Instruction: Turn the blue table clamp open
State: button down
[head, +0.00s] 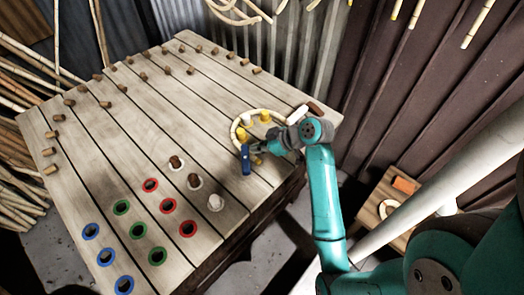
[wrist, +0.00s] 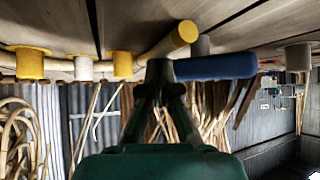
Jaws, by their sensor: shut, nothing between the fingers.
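The blue table clamp (head: 246,160) stands out at the table's right side, by the end of a bent rattan piece (head: 235,124). In the wrist view the blue clamp (wrist: 215,66) is a bar pointing right, its left end partly behind my fingertips. My gripper (head: 262,148) is shut and empty, right beside the clamp in the head view. In the wrist view my gripper (wrist: 160,72) has its fingertips together at the bar's left end. I cannot tell whether they touch it. The rattan end (wrist: 183,36) lies just above the fingertips in the picture.
Yellow pegs (head: 265,116) and a white peg (head: 241,133) stand by the rattan. Coloured ringed holes (head: 151,185) and brown pegs are on the wooden table (head: 150,120). A small wooden stand (head: 378,208) is at the right. The table's middle is clear.

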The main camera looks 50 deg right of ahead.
aim_at(247, 144)
jog(key=shift+w, duration=0.5)
jog(key=shift+w+a, duration=0.2)
jog(key=shift+w, duration=0.35)
jog(key=shift+w+a, duration=0.2)
jog(key=shift+w, duration=0.35)
jog(key=shift+w+a, duration=0.1)
jog(key=shift+w, duration=0.05)
